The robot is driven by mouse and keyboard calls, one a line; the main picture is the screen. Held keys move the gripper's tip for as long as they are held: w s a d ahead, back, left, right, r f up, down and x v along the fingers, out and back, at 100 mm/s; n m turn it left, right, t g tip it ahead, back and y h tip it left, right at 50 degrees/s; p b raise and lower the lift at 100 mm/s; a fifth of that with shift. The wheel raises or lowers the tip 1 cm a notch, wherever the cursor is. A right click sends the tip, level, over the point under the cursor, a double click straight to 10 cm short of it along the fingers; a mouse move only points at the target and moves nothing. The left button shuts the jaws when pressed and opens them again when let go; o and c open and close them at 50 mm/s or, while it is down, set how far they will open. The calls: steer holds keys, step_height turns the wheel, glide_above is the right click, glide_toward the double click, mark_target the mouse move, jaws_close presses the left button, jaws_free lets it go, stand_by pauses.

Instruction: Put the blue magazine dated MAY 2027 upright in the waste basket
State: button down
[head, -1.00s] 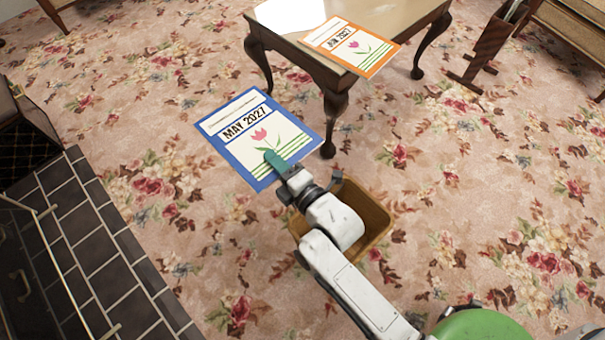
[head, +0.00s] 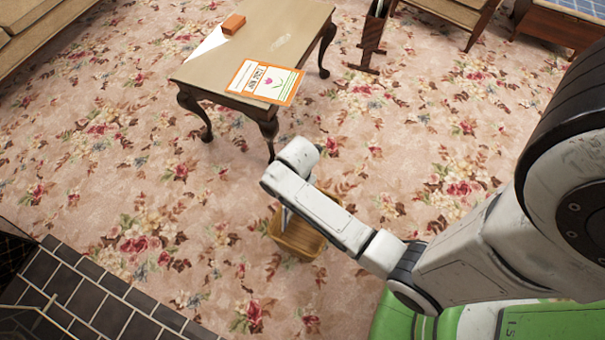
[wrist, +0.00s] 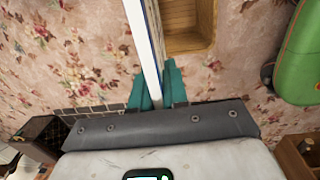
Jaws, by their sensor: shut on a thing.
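My gripper (wrist: 156,90) is shut on the blue magazine (wrist: 143,40), which shows edge-on as a thin white and blue strip between the teal fingers in the wrist view. Its cover and date are not readable now. In the head view my arm hides the gripper and most or all of the magazine. The waste basket (head: 298,247), tan and wooden-looking, stands on the carpet below my forearm, which covers part of it. In the wrist view the basket (wrist: 187,38) is just right of the magazine; I cannot tell whether the magazine's far end is over its opening.
An orange-bordered magazine (head: 264,82), a white sheet (head: 207,45) and an orange block (head: 233,24) lie on the wooden table (head: 285,50) behind the basket. A dark wooden stand (head: 371,45) is beyond it. Dark hearth tiles (head: 85,290) lie at lower left. Carpet around the basket is clear.

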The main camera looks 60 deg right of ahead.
step_height(320, 180, down, 20)
steer(key=s+b, duration=0.2)
steer(key=b, duration=1.3)
steer(key=shift+d+f+g, duration=0.25)
steer(key=shift+d+g, duration=0.05)
steer(key=shift+g, duration=0.1)
stand_by(0.9)
steer(key=shift+b, duration=0.3)
steer(key=c, duration=1.1)
jaws_free()
steer(key=shift+o, duration=0.2)
step_height(320, 180, up, 11)
steer(key=p, duration=0.4)
steer(key=shift+a+f, duration=0.15)
steer(key=shift+a, duration=0.05)
